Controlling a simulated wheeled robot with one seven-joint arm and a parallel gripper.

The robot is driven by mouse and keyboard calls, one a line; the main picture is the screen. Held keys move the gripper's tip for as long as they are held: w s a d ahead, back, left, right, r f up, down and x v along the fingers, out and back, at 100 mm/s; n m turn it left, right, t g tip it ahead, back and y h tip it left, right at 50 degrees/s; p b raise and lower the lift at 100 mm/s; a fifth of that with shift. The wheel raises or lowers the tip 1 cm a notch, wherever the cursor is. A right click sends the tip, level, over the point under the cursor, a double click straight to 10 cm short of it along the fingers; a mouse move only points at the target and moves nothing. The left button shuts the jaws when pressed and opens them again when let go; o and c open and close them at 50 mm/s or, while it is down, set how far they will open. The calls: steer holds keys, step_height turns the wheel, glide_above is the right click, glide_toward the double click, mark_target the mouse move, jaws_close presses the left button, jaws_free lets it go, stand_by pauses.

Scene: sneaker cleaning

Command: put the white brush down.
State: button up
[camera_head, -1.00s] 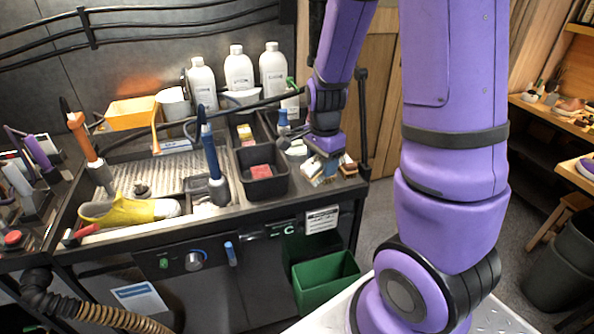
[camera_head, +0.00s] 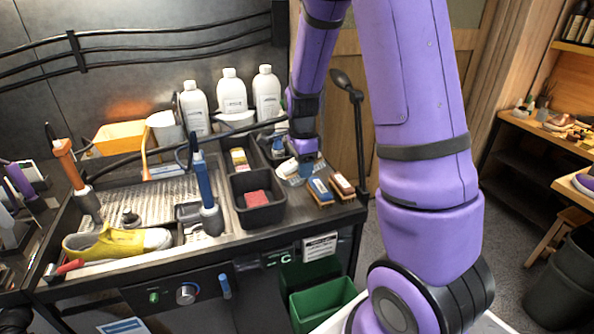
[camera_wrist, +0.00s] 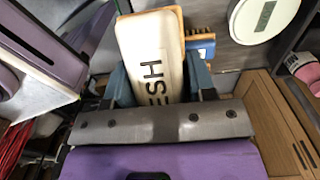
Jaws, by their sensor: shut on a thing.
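My gripper (camera_wrist: 158,82) is shut on the white brush (camera_wrist: 147,40), whose pale top carries dark letters, partly hidden by the gripper. In the head view my gripper (camera_head: 303,164) is low over the right end of the bench, and a white piece at its left side looks like the brush (camera_head: 287,167). I cannot tell whether the brush touches the bench top. Blue bristles or a blue top (camera_wrist: 203,45) show beside the white brush in the wrist view.
A black bin with a red block (camera_head: 258,218) stands left of the brushes. White bottles (camera_head: 232,92) stand behind. A yellow sneaker (camera_head: 105,243) lies on the sink grid at the left. A dark upright stand (camera_head: 357,135) rises at the bench's right end.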

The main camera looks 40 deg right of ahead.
steer(key=shift+w+d+f, duration=0.25)
steer(key=shift+w+f, duration=0.6)
steer(key=shift+f, duration=0.15)
steer(key=shift+w+d+f, duration=0.25)
steer(key=shift+w+f, duration=0.6)
steer(key=shift+f, duration=0.1)
steer(key=shift+f, duration=0.6)
steer(key=o, duration=1)
steer(key=shift+r, duration=0.1)
